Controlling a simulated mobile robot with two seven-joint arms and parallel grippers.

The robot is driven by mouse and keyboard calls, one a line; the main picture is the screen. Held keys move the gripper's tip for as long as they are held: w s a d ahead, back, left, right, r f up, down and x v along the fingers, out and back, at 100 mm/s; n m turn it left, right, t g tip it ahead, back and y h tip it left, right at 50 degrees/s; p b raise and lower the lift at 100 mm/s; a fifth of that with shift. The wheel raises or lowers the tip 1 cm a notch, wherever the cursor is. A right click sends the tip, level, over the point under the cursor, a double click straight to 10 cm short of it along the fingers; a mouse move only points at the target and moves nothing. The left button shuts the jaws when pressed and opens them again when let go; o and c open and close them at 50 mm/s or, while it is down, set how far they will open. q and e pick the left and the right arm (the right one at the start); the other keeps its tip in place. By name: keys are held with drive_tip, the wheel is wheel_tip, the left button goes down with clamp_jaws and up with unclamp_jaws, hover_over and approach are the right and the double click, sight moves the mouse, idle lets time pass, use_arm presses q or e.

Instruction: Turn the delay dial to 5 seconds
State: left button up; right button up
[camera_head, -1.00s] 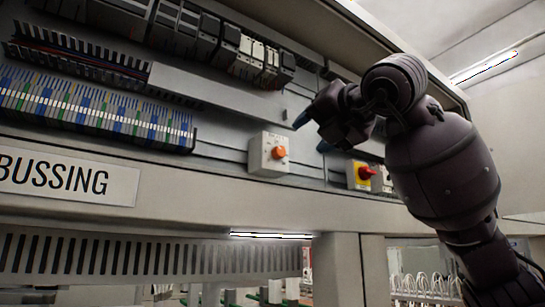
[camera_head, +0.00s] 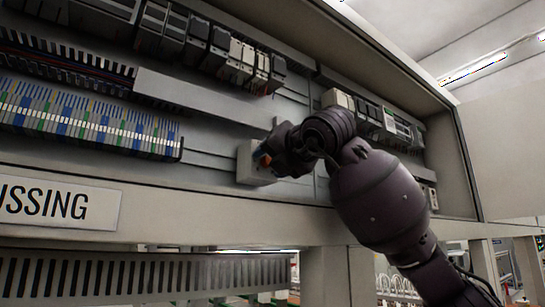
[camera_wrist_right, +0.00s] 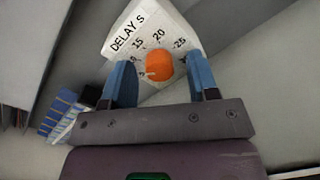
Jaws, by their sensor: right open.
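The delay dial is an orange knob (camera_wrist_right: 158,66) on a white plate (camera_wrist_right: 152,25) marked "DELAY S", with 15, 20 and 25 readable. Its lower marks are partly hidden by my fingers, and I cannot tell its setting for sure. In the head view the pale box (camera_head: 248,168) shows below the rails, with a little of the orange knob (camera_head: 264,159) beside my gripper. My right gripper (camera_wrist_right: 160,64) is open, with one blue finger on each side of the knob and visible gaps to it. My left gripper is in neither view.
Terminal blocks (camera_head: 85,125) and cable ducts (camera_head: 190,95) line the cabinet left of the box. Breakers (camera_head: 240,60) sit above it. The cabinet's lower sill (camera_head: 200,205) runs beneath. My right arm hides the panel right of the box.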

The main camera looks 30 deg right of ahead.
drive_tip(key=c, duration=0.9)
drive_tip(key=shift+n, duration=0.3)
drive_tip(key=n+b, duration=0.1)
drive_tip(key=n, duration=0.2)
drive_tip(key=shift+n+b, duration=0.5)
drive_tip(key=shift+n, duration=2.1)
drive_tip(key=shift+t, duration=0.3)
drive_tip(key=o, duration=0.9)
drive_tip(key=shift+y, duration=0.4)
